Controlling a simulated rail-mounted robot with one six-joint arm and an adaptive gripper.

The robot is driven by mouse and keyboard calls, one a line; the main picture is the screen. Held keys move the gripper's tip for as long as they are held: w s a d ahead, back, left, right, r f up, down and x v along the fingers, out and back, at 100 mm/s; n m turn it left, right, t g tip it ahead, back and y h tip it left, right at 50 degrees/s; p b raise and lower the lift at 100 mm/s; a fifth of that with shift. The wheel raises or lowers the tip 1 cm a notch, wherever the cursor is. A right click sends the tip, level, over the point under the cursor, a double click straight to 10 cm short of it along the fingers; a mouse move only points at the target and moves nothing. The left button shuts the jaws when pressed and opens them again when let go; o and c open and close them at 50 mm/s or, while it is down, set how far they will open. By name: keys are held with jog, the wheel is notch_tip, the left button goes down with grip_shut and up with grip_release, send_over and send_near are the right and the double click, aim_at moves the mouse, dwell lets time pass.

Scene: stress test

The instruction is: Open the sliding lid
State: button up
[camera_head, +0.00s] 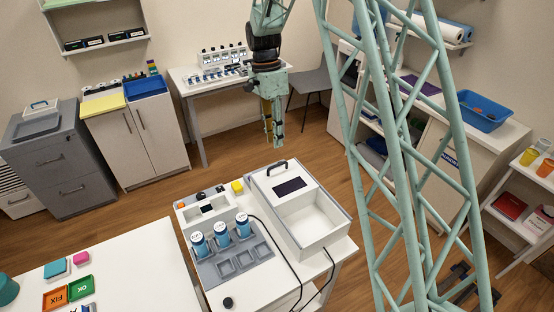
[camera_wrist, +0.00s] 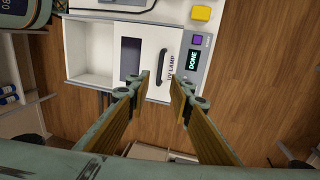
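The UV lamp box (camera_head: 325,240) is a white box on the table. Its white sliding lid (camera_head: 270,183) has a dark window and a black handle (camera_head: 277,167). The lid covers the back part; the front compartment (camera_head: 315,212) is uncovered and looks empty. In the wrist view the handle (camera_wrist: 162,62) stands on the lid (camera_wrist: 146,62), with the uncovered compartment (camera_wrist: 90,48) to its left. My gripper (camera_head: 276,138) points down above and behind the box, apart from the handle. In the wrist view my gripper (camera_wrist: 161,84) has its fingers apart with nothing between them.
A display (camera_wrist: 194,58) beside the lid reads DONE. A yellow block (camera_head: 237,187) and a grey rack (camera_head: 242,262) with blue vials (camera_head: 221,234) stand left of the box. Wooden floor behind the box is clear.

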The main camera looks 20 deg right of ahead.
send_near(285, 177)
jog(key=shift+w+a+f, duration=0.25)
jog(key=shift+w+f, duration=0.1)
jog(key=shift+f, duration=0.3)
jog(key=shift+w+a+f, duration=0.25)
jog(key=shift+w+f, duration=0.15)
jog(key=shift+f, duration=0.2)
jog(key=shift+w+a+f, duration=0.25)
jog(key=shift+w+f, duration=0.1)
jog(key=shift+f, duration=0.3)
grip_shut()
